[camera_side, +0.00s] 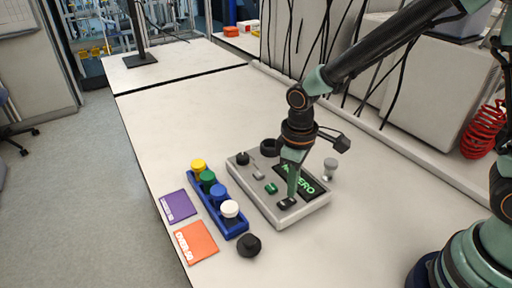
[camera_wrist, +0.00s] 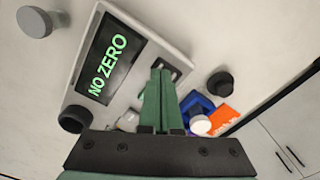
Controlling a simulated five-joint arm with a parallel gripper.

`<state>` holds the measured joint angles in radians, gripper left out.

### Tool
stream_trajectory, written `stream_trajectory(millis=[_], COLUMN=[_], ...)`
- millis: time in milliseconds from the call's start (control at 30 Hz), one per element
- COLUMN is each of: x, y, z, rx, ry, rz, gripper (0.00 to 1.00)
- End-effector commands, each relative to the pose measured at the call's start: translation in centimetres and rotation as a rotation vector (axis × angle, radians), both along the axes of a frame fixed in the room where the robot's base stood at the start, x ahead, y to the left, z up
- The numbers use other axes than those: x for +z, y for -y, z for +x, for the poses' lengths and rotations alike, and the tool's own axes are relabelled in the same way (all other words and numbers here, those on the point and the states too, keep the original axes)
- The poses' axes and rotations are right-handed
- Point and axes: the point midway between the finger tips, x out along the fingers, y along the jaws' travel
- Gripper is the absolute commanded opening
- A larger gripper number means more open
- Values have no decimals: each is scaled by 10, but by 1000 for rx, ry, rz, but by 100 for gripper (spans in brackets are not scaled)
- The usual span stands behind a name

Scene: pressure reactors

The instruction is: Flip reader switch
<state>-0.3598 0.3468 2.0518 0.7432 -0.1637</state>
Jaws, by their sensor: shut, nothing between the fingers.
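The reader (camera_side: 262,205) is a light grey box flat on the bench. Its dark display reads "NO ZERO" in green in the wrist view (camera_wrist: 110,55); in the side view my gripper covers part of it. A small black switch (camera_side: 285,203) sits at the reader's near corner; it also shows in the wrist view (camera_wrist: 177,73), partly hidden by the fingers. My gripper (camera_side: 292,195) points down, shut and empty, with its green fingertips at the switch. I cannot tell whether they touch it, or which way the switch is set.
A blue rack (camera_side: 240,229) with yellow, green, blue and white capped vials stands left of the reader. Purple (camera_side: 178,206) and orange (camera_side: 196,242) cards lie beside it. A black knob-like piece (camera_side: 249,245) and a grey one (camera_side: 330,165) stand near the reader.

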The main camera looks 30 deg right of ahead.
Motion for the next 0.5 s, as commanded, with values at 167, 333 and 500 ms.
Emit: stream_trajectory(millis=[167,333,500], x=[14,26,38], y=[0,0,0], z=[1,0,0], rx=[0,0,0], ry=[3,2,2], rz=[1,1,1], gripper=[0,0,0])
